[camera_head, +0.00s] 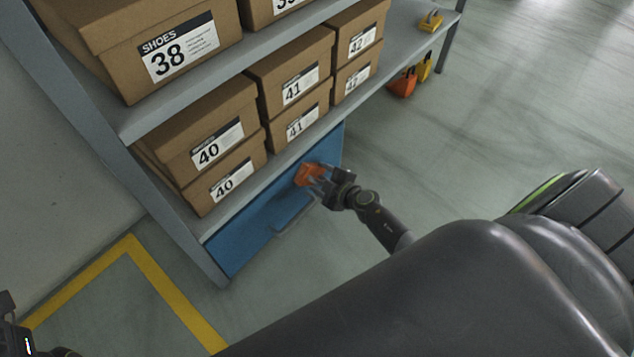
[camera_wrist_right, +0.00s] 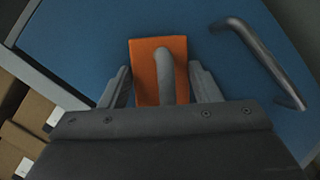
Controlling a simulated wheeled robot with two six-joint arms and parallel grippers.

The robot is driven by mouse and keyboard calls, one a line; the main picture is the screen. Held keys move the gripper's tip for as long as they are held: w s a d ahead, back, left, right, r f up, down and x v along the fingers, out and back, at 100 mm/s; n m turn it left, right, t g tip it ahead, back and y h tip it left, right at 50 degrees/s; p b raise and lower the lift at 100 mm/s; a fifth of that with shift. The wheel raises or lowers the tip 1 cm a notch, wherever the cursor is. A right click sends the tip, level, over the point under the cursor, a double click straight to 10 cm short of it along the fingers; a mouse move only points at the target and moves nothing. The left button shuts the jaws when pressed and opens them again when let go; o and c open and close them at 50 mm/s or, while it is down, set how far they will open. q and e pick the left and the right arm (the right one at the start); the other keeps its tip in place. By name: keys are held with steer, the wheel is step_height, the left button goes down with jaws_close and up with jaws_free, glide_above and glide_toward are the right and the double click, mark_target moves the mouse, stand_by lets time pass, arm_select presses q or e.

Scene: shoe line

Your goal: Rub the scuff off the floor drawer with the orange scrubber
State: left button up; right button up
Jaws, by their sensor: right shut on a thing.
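The floor drawer (camera_head: 240,243) is a blue front under the lowest shelf, with a grey bar handle (camera_head: 293,219). In the right wrist view the blue front (camera_wrist_right: 100,30) fills most of the picture, and the handle (camera_wrist_right: 268,62) is at the right. My right gripper (camera_head: 322,178) is shut on the orange scrubber (camera_head: 308,174), by its grey grip. The scrubber (camera_wrist_right: 147,75) is at or very near the blue front; I cannot tell if it touches. No scuff shows; the scrubber and gripper may hide it. Part of my left gripper (camera_head: 12,325) shows at the lower left, its fingers unclear.
A grey shelf rack (camera_head: 215,212) holds several brown shoe boxes (camera_head: 205,130) above the drawer. A yellow line (camera_head: 85,280) marks the floor at the left. The floor to the right is open.

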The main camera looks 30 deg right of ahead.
mark_target(309, 183)
steer(key=shift+w+d, duration=0.3)
steer(key=shift+d, duration=0.55)
steer(key=shift+w, duration=0.15)
steer(key=shift+s+a+p, duration=0.35)
steer(key=shift+a, duration=0.5)
steer(key=shift+s+a+p, duration=0.35)
steer(key=shift+a+p, duration=0.05)
steer(key=shift+a, duration=0.45)
steer(key=shift+s+a+p, duration=0.35)
steer(key=shift+a, duration=0.5)
steer(key=shift+s+a+p, duration=0.2)
steer(key=shift+s+a, duration=0.15)
steer(key=shift+a, duration=0.5)
steer(key=shift+s+a+p, duration=0.15)
steer(key=shift+s+a, duration=0.15)
steer(key=shift+a, duration=0.55)
steer(key=shift+s+a, duration=0.3)
steer(key=shift+a, duration=0.55)
steer(key=shift+s+a, duration=0.25)
steer(key=shift+a, duration=0.6)
steer(key=shift+s+a, duration=0.3)
steer(key=shift+a, duration=0.55)
steer(key=shift+s+a, duration=0.35)
steer(key=shift+a, duration=0.5)
steer(key=shift+s+a, duration=0.3)
steer(key=shift+a, duration=0.55)
